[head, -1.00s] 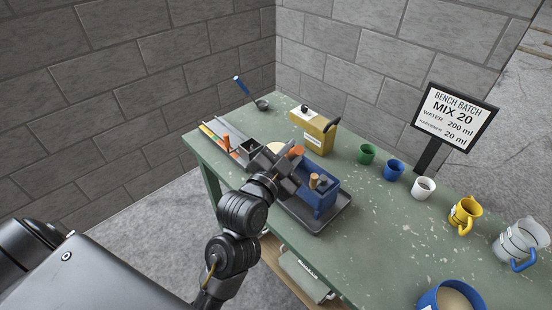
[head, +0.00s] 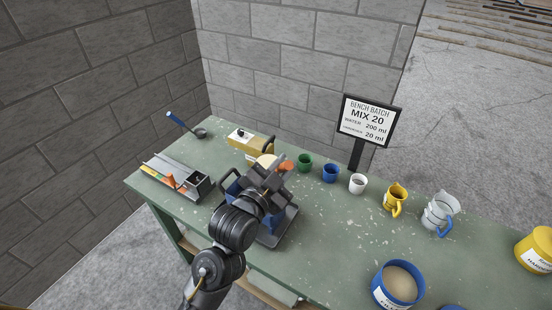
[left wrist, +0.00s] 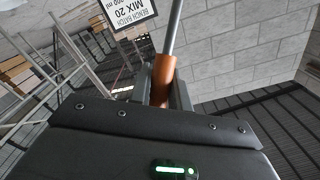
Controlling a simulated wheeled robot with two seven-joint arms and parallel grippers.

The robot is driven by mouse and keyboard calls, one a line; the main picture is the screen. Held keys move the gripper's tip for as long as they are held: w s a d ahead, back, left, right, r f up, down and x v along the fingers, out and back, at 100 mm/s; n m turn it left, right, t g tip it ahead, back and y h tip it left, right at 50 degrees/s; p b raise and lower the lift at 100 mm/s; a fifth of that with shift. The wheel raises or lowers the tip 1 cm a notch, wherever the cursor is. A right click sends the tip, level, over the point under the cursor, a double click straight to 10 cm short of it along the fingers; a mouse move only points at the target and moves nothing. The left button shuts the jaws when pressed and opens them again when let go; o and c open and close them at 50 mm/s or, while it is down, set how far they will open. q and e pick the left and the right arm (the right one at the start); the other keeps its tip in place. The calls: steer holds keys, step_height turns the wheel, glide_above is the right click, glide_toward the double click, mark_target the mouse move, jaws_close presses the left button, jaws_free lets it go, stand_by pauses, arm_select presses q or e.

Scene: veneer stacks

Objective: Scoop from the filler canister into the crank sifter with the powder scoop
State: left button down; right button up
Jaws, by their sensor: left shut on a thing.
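My left gripper (head: 275,177) is shut on the orange handle of the powder scoop (head: 286,165). The handle and its grey rod also show in the left wrist view (left wrist: 162,80); the bowl end is outside that view. A round cream surface beside the gripper in the head view looks like the scoop's bowl with powder in it. The blue crank sifter (head: 234,189) stands on a dark tray (head: 284,228), largely hidden behind my left gripper and arm. The filler canister (head: 397,285), a blue tub of beige powder, stands at the front right. My right gripper is not in view.
A yellow box (head: 247,145), green, blue and white cups (head: 357,184), a yellow jug (head: 396,198) and a clear jug (head: 440,212) line the back. A sign (head: 369,120) stands behind. A blue-handled ladle (head: 199,132) lies back left. The bench is clear left of the canister.

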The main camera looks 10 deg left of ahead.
arm_select(q)
steer(key=shift+f, duration=2.55)
steer(key=shift+a, duration=0.15)
steer(key=a+f+n+t+y+b, duration=0.2)
steer(key=a+n+t+b, duration=0.25)
steer(key=a+n, duration=0.95)
steer(key=w+a+f+n+y+b, duration=0.1)
steer(key=a+f+n+y+b, duration=0.3)
steer(key=n, duration=1.2)
steer(key=shift+a+f+n+y+b, duration=0.35)
steer(key=shift+a+f+y, duration=1.35)
steer(key=shift+a+f, duration=0.95)
steer(key=shift+d, duration=0.1)
